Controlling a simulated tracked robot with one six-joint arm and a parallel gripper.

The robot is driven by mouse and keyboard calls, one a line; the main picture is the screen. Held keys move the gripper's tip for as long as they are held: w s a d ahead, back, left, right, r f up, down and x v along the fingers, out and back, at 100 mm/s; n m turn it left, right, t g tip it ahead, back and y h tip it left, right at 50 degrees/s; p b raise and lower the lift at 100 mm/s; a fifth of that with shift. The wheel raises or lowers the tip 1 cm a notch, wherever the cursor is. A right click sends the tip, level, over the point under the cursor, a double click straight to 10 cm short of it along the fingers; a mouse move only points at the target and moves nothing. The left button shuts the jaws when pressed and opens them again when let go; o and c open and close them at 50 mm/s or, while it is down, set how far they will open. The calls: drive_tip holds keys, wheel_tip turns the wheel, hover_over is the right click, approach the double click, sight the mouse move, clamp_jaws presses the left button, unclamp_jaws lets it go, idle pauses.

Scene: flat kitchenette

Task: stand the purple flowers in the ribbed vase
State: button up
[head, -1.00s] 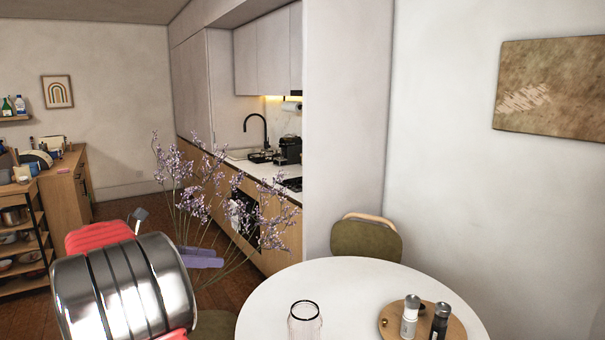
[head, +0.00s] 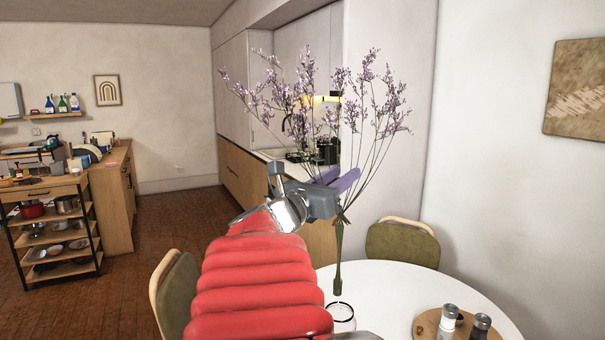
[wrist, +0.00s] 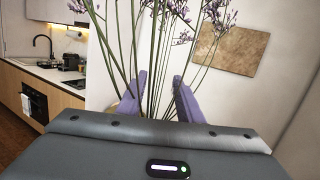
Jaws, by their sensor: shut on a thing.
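The purple flowers (head: 375,105) stand upright in my gripper (head: 343,181), with blooms fanned out above it and green stems gathered below. In the wrist view the stems (wrist: 132,45) pass between the two purple fingers of my gripper (wrist: 160,80), which are shut on them. The clear glass vase (head: 343,323) stands on the white round table, mostly cut off by the bottom edge and partly covered by my arm. Its dark rim shows. The stem ends reach down to about the rim; I cannot tell whether they are above or inside it. Ribs are not discernible.
The round table (head: 420,290) carries a wooden tray (head: 424,327) with two shakers (head: 447,321) right of the vase. Green chairs stand behind (head: 402,243) and left (head: 176,295) of the table. A shelf trolley (head: 50,225) is far left. Open floor lies between.

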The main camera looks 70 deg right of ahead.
sight(337, 281)
drive_tip(key=shift+s+a+r, duration=0.15)
drive_tip(key=shift+s+r, duration=0.35)
drive_tip(key=shift+s, duration=0.05)
drive_tip(key=shift+f, duration=0.15)
drive_tip(key=shift+f, duration=13.35)
drive_tip(key=o, duration=1.1)
drive_tip(key=shift+o, duration=0.2)
